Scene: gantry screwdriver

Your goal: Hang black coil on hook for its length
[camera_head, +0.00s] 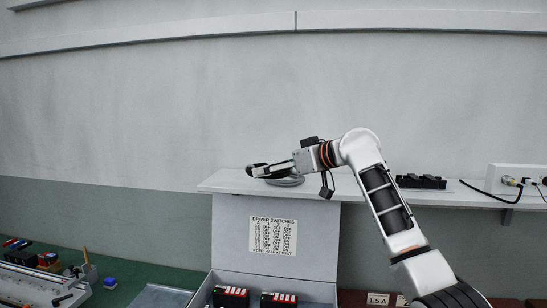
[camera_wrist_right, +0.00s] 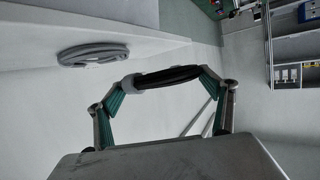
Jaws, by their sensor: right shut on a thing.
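The black coil (camera_wrist_right: 170,76) is between the fingertips of my right gripper (camera_wrist_right: 163,86) in the right wrist view, with a pale grey part at its left end. In the head view the right gripper (camera_head: 268,169) is at the left part of the wall shelf, and a dark bit of the coil (camera_head: 254,168) shows at its tip. In the wrist view the held coil is off the shelf edge, apart from it. A grey coil (camera_head: 287,181) lies on the shelf beneath the gripper, also seen in the wrist view (camera_wrist_right: 93,53). I see no hook. My left gripper is not in view.
The white shelf (camera_head: 222,183) runs along the wall, with a black rack (camera_head: 421,182) and a white box with cables (camera_head: 517,178) to the right. Below stands an open case with a switch chart (camera_head: 273,235) on its lid. Tools clutter the green bench at left.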

